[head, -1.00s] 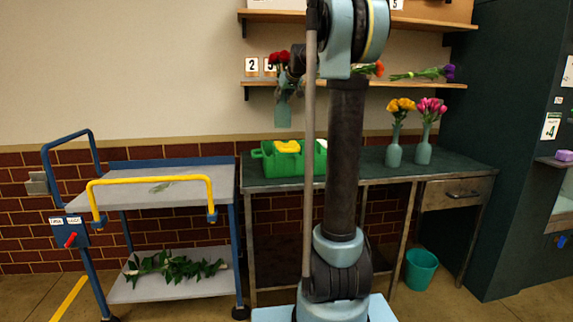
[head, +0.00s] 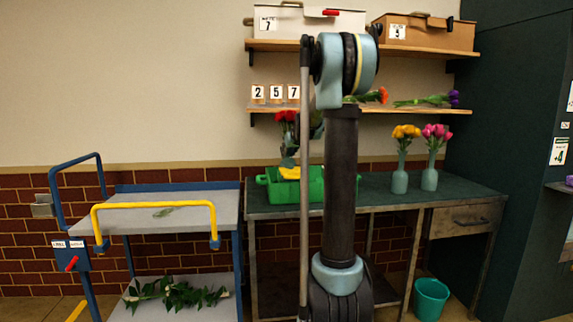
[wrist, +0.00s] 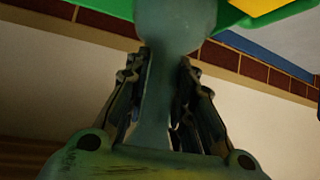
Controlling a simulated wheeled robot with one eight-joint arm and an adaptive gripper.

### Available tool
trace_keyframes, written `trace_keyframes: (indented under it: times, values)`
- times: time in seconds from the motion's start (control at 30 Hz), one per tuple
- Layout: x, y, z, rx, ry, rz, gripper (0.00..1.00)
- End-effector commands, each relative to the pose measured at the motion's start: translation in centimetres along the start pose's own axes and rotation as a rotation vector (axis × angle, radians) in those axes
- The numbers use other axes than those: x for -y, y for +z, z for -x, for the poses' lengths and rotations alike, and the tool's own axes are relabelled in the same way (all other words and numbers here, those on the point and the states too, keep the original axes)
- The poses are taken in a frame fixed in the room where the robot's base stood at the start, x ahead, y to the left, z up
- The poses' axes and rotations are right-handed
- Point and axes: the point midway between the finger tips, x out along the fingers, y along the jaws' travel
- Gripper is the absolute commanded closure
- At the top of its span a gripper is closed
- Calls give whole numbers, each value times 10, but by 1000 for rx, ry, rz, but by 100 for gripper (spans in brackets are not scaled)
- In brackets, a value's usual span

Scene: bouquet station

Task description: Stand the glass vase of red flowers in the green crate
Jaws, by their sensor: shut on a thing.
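The red flowers (head: 286,117) stand in a grey-green glass vase (head: 288,151), upright in the head view. The green crate (head: 276,193) sits on the dark workbench, with something yellow (head: 290,172) in it. The vase shows just above the crate's rim, and I cannot tell whether its base is inside. My gripper (head: 297,140) is mostly hidden behind my own arm. In the wrist view my gripper (wrist: 160,85) is shut on the vase's narrow neck (wrist: 157,110). The vase's wider body (wrist: 174,25) overlaps the green crate edge (wrist: 110,7); its base is out of frame.
Two vases with yellow flowers (head: 405,133) and pink flowers (head: 436,133) stand right on the workbench (head: 460,191). A shelf (head: 420,111) with number cards and loose flowers hangs above. A trolley (head: 185,205) with a yellow rail stands left. A teal bucket (head: 431,298) is below.

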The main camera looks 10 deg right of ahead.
Motion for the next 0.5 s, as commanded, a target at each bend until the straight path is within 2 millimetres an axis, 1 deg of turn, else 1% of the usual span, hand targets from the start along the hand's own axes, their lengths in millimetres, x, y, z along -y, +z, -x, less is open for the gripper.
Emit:
trace_keyframes:
  times: [0.13, 0.3, 0.4, 0.5]
  values:
    - [0, 7, -6, -1, 0, 0, 100]
    - [0, 24, -19, -1, 0, 0, 100]
    - [0, 32, -24, -1, 0, 0, 100]
    - [0, 35, -26, -1, 0, 0, 100]
